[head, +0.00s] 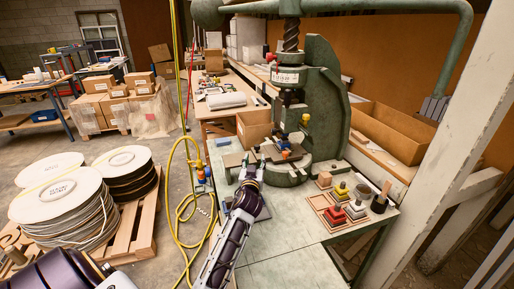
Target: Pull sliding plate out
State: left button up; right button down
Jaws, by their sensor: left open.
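The green fly press (322,110) stands on the workbench with its screw and ram above its round base. A flat grey sliding plate (232,161) shows at the left of the press base; part of it is hidden behind my gripper. A small blue and orange piece (285,149) sits under the ram. My left gripper (256,157) is open at the front of the press, beside the plate, with its fingers pointing toward the press. Whether a finger touches the plate cannot be told.
Wooden trays with coloured blocks (338,213) and a dark cup (378,204) stand right of the press. A cardboard box (254,127) stands behind the plate. A yellow hose (171,180) hangs left of the bench. The front benchtop (290,270) is clear.

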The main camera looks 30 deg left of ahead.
aim_at(257, 148)
pick_arm(q)
jog(key=shift+x, duration=6.1)
grip_shut()
